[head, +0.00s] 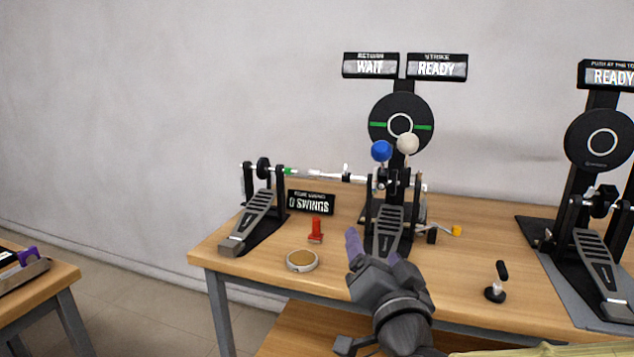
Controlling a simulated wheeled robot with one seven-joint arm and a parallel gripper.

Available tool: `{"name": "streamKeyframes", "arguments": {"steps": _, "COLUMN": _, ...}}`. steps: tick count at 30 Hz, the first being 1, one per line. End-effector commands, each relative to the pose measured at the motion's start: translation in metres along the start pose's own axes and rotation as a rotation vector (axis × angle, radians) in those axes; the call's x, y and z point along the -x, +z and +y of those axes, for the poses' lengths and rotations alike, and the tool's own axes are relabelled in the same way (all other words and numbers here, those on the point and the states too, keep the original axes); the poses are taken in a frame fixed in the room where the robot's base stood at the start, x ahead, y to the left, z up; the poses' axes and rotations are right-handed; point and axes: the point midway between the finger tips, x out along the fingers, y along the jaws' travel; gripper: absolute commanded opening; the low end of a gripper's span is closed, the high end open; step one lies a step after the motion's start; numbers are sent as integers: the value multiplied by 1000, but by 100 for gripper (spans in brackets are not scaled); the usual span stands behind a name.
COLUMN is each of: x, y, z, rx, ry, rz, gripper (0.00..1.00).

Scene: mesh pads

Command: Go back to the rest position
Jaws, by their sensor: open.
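My gripper (372,252) is in the lower middle of the head view, with purple fingers pointing away from me toward the middle pedal (388,230). The fingers are spread apart and I see nothing between them. The gripper is in front of the table's front edge area and hides part of the table top. Behind it stands the middle pedal's round black pad (384,110) with a blue beater (381,150) and a white beater (407,143). Signs above it read "RETURN WAIT" (370,66) and "STRIKE READY" (437,68).
A left pedal (250,218), a "0 SWINGS" sign (310,203), a red piece (316,230) and a round tin (302,260) sit on the wooden table (240,262). A small black knob (497,284) and a second pad stand (598,140) are at right. Another table (40,290) is at far left.

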Motion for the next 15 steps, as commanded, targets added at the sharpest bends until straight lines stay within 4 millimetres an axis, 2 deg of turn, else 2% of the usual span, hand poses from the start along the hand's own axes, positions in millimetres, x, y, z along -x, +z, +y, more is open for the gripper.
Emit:
{"name": "streamKeyframes", "arguments": {"steps": 5, "x": -15, "y": 45, "z": 4, "rx": 32, "ry": -12, "rz": -126, "gripper": 73}}
{"name": "streamKeyframes", "arguments": {"steps": 10, "x": -27, "y": 108, "z": 12, "rx": 83, "ry": -25, "rz": -305, "gripper": 73}}
{"name": "streamKeyframes", "arguments": {"steps": 15, "x": -28, "y": 168, "z": 26, "rx": 142, "ry": -26, "rz": -489, "gripper": 73}}
